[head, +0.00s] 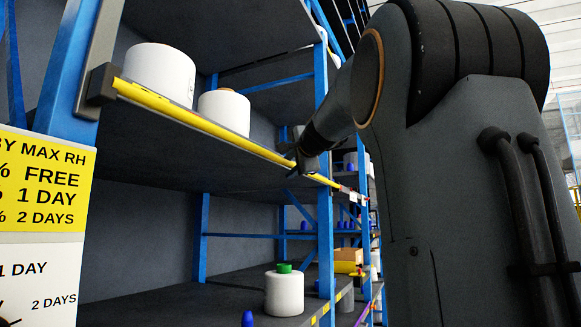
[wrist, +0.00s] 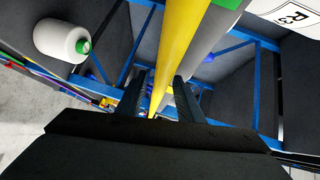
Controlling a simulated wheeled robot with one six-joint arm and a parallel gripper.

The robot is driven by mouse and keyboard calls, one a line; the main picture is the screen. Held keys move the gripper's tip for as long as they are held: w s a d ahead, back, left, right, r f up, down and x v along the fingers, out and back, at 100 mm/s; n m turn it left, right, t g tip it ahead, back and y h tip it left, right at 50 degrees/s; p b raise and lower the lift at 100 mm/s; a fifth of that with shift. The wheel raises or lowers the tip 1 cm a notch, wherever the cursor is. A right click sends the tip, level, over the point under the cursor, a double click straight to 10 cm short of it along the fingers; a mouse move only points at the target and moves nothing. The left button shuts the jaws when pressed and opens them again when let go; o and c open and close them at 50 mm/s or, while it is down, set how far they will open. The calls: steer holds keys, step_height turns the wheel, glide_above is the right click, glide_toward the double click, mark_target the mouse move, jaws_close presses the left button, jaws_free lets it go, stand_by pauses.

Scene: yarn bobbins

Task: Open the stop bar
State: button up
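The yellow stop bar (head: 205,123) runs along the front edge of an upper shelf in the head view, from a dark end block (head: 101,85) at the left post towards the far right. It lies across the shelf front, before two white bobbins. My gripper (head: 301,163) is at the bar's farther part; its fingers are small and dark there. In the wrist view the bar (wrist: 182,45) runs between the two spread fingers of my gripper (wrist: 158,77). I see a gap between the left finger and the bar; contact on the right side is unclear.
A large white bobbin (head: 160,73) and a smaller one (head: 224,112) stand behind the bar. A green-topped bobbin (head: 284,293) stands on the lower shelf. A blue post (head: 323,220) is close to my gripper. A yellow sign (head: 45,185) hangs at the left.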

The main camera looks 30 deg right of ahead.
steer(key=b+v, duration=0.1)
steer(key=v, duration=0.7)
steer(key=shift+a, duration=0.1)
stand_by(0.4)
